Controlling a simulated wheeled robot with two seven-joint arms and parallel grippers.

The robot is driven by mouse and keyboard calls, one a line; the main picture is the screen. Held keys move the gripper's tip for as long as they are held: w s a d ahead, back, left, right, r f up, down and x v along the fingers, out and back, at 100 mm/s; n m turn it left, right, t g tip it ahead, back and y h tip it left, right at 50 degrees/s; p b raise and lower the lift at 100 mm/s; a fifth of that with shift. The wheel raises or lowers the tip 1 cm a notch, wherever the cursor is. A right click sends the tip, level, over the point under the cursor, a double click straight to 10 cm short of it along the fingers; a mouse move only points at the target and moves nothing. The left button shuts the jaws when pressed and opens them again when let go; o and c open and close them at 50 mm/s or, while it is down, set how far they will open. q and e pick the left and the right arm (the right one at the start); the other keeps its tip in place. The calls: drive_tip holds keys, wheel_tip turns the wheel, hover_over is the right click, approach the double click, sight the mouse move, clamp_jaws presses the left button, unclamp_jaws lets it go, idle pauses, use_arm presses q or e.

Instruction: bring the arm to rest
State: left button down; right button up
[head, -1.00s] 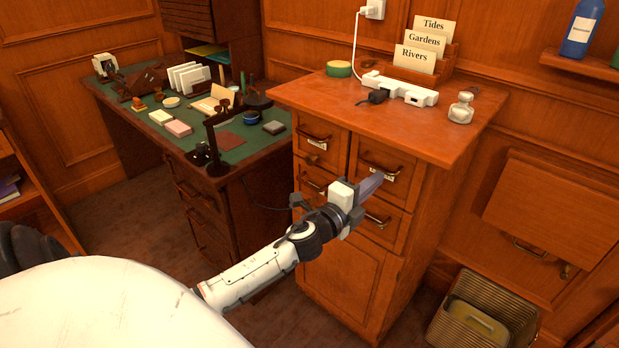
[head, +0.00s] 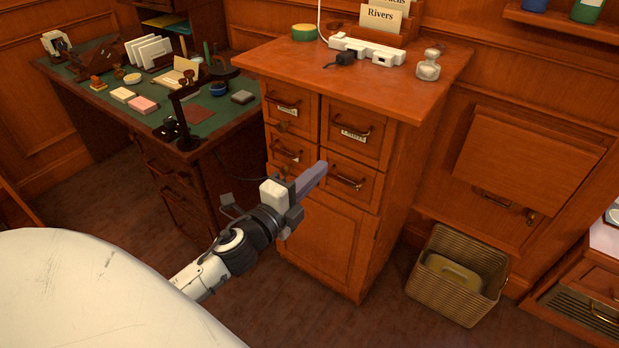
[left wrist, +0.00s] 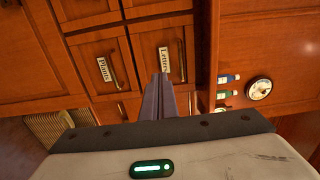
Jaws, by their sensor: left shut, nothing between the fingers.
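My left gripper (head: 316,173) reaches out in front of the wooden drawer cabinet (head: 335,245) in the head view. Its fingers are shut together with nothing between them. In the left wrist view the closed fingers (left wrist: 163,90) point toward the drawer fronts, near a label reading Letters (left wrist: 164,60); a label reading Plants (left wrist: 103,69) is beside it. I cannot tell the exact gap between fingertips and cabinet. The drawers look shut. My right gripper is not in view.
A green-topped desk (head: 205,125) with stationery stands left of the cabinet. A power strip (head: 366,48) and a glass bottle (head: 428,65) stand on the cabinet top. A wicker basket (head: 440,297) stands on the floor at right. Floor between basket and cabinet is clear.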

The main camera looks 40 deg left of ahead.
use_arm(q)
drive_tip(key=shift+s, duration=0.9)
drive_tip(key=shift+f, duration=0.1)
drive_tip(key=s+d+f+n+g+h, duration=0.1)
drive_tip(key=s+d+f+n+g, duration=0.3)
drive_tip(key=s+d+f+n, duration=0.3)
drive_tip(key=s+d+f+n+g+h, duration=0.2)
drive_tip(key=s+d+f+n+g, duration=0.3)
drive_tip(key=s+f, duration=0.8)
drive_tip(key=d+f+n, duration=0.3)
drive_tip(key=d+f, duration=0.1)
drive_tip(key=shift+s+d+n, duration=0.15)
drive_tip(key=shift+d+n, duration=0.15)
drive_tip(key=shift+d, duration=0.05)
